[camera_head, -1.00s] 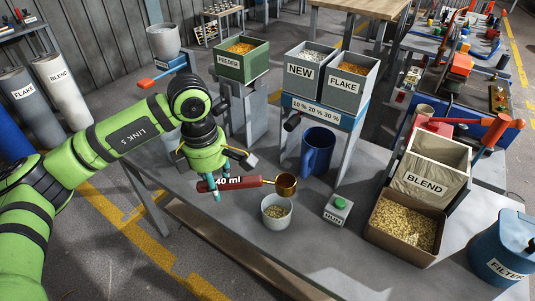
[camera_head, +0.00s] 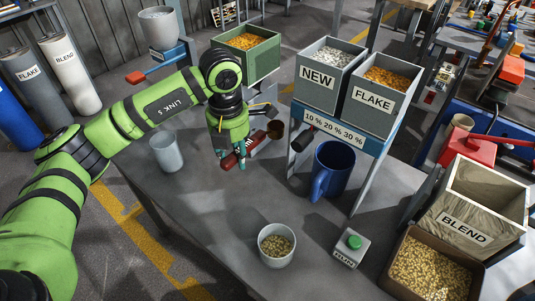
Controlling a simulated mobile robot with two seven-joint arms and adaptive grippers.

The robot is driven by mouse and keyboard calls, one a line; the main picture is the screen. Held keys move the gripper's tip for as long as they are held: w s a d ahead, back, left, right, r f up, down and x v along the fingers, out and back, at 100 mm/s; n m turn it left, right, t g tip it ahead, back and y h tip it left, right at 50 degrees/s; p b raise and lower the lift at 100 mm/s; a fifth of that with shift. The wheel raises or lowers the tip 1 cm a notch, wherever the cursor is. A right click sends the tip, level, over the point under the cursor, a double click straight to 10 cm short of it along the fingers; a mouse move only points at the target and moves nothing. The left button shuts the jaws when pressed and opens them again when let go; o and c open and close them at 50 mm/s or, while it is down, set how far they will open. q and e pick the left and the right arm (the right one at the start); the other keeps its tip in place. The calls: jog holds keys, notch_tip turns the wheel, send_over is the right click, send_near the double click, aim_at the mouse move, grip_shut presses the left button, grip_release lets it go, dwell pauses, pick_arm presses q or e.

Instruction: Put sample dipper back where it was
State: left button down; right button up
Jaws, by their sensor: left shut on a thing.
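The sample dipper (camera_head: 229,160) has a red handle with a label and a brass cup at its right end. My left gripper (camera_head: 241,158) is shut on its handle and holds it in front of the feeder stand, left of the NEW bin (camera_head: 320,80). The cup points right and away from me, and its contents cannot be made out. A small white bowl (camera_head: 277,257) with pellets stands on the grey table (camera_head: 215,225) nearer to me. My right gripper does not show.
A blue mug (camera_head: 332,170) stands under the NEW and FLAKE bins (camera_head: 377,100). A pale cup (camera_head: 166,152) stands left of my gripper. A green-button box (camera_head: 349,247) and the BLEND bin (camera_head: 465,228) are at right. The table's left middle is clear.

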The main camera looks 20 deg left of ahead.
pick_arm(q)
jog(key=f, duration=0.5)
jog(key=shift+s+f, duration=0.15)
jog(key=shift+s, duration=0.2)
jog(key=shift+f, duration=0.3)
notch_tip(320, 180, down, 3)
jog(key=shift+f, duration=0.1)
jog(key=shift+w+f, duration=0.1)
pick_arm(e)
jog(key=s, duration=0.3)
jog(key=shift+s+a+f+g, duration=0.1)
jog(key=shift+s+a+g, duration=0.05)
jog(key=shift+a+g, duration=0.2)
pick_arm(q)
jog(key=shift+f, duration=0.1)
